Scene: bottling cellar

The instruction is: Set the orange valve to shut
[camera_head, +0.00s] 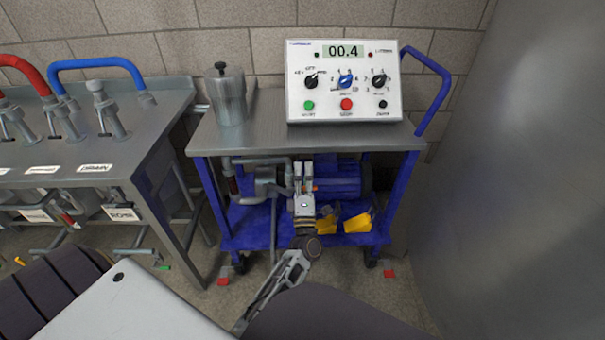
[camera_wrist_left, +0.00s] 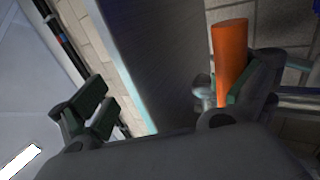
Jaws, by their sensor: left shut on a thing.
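The orange valve's handle (camera_wrist_left: 230,62) shows in the left wrist view as an upright orange bar against the right-hand finger. A grey metal fitting lies beside its lower end. My left gripper (camera_head: 304,170) is in front of the cart's lower part in the head view, under the worktop, and hides most of the valve. In the left wrist view my left gripper (camera_wrist_left: 172,100) has its other finger at the left, and its contact with the handle is not visible. The gripper is shut on the handle. My right gripper is not in view.
The blue cart (camera_head: 399,195) carries a blue pump (camera_head: 338,183), a control box (camera_head: 343,105) reading 00.4 and a grey canister (camera_head: 226,97). Yellow pieces (camera_head: 357,223) lie on its lower shelf. A steel bench (camera_head: 60,165) stands left; a large grey surface (camera_head: 510,170) closes the right.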

